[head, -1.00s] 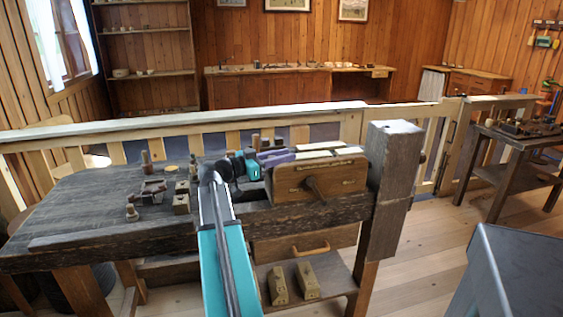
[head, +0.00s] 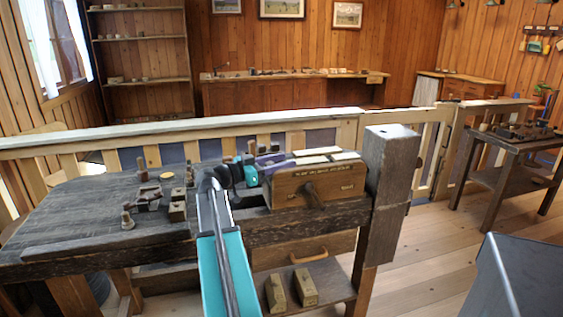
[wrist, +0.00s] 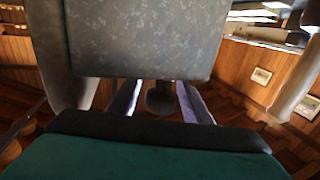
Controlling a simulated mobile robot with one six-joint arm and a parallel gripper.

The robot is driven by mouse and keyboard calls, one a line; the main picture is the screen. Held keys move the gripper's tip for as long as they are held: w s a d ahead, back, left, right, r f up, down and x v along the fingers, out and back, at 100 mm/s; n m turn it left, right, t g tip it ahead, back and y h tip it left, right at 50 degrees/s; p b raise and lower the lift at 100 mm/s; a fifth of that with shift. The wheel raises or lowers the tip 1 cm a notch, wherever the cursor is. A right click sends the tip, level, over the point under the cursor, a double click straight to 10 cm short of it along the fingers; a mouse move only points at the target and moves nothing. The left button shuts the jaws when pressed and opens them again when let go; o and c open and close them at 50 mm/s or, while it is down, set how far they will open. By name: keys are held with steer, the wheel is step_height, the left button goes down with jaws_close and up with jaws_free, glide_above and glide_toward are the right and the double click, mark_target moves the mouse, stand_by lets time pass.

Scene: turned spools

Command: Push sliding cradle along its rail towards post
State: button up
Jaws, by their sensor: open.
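A wooden block with a lettered top edge and a dark handle (head: 315,187) stands at the right end of the workbench in the head view; it may be the sliding cradle, but I cannot tell for sure. A thick grey upright post (head: 388,160) stands just to its right. My gripper (head: 272,159) is open, with purple fingers, behind the block's left end; the block partly hides it. In the wrist view the two fingers are spread, with a dark rounded piece (wrist: 161,98) showing between them. I cannot tell whether they touch anything. The rail is not clearly seen.
Small wooden pieces (head: 148,195) stand on the left of the workbench (head: 85,218). Two wooden blocks (head: 305,287) lie on the shelf below. A pale railing (head: 180,132) runs behind the bench. Open floor lies to the right, before a side table (head: 515,145).

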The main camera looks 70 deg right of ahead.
steer(key=shift+a, duration=0.1)
steer(key=b+v, duration=0.1)
steer(key=v, duration=1.2)
steer(key=shift+w+a, duration=0.25)
steer(key=shift+a, duration=0.05)
